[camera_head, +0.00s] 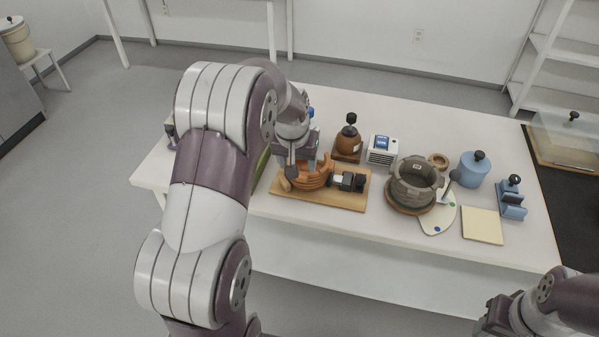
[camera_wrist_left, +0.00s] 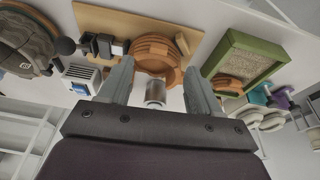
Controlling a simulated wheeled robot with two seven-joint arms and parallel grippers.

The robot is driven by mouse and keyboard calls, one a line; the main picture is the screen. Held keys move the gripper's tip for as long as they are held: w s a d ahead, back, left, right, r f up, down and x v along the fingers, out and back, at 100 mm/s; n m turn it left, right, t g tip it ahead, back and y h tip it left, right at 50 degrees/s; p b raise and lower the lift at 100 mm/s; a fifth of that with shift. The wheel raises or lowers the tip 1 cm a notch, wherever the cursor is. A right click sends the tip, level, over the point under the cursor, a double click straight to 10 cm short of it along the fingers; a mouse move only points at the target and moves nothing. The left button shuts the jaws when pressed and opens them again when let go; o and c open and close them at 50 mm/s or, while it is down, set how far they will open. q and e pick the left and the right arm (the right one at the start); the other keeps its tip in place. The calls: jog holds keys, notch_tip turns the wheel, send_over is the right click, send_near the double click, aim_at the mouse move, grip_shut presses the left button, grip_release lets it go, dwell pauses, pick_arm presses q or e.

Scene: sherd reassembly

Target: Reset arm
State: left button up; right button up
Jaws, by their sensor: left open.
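My left gripper (camera_head: 305,172) is over the wooden board (camera_head: 345,198), close to the terracotta vessel (camera_head: 316,180) that stands there. In the left wrist view its two fingers (camera_wrist_left: 159,76) are spread, with the terracotta vessel (camera_wrist_left: 158,47) beyond them. A pale grey cylinder (camera_wrist_left: 155,95) shows between the fingers; I cannot tell what it is. No sherd is gripped. Whether the fingers touch the vessel is unclear. Part of my right gripper (camera_head: 497,315) shows at the lower right edge, away from the table; its fingers are not clear.
A black clamp (camera_head: 350,181) sits on the board. A green-framed tray (camera_wrist_left: 271,67) lies beside it, with an orange piece (camera_wrist_left: 229,85).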

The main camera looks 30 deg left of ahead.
pick_arm(q)
jog(key=shift+v, duration=1.15)
jog(key=shift+a+f, duration=0.1)
jog(key=s+d+r+m+g+p, duration=0.1)
jog(key=s+d+r+p, duration=0.1)
jog(key=s+d, duration=0.4)
jog(key=s+d+r+m+p, duration=0.2)
jog(key=s+d+p, duration=0.3)
jog(key=s, duration=0.7)
jog(key=shift+s+d+g+h, duration=0.2)
jog(key=shift+d+g+h, duration=0.2)
jog(key=shift+r, duration=0.15)
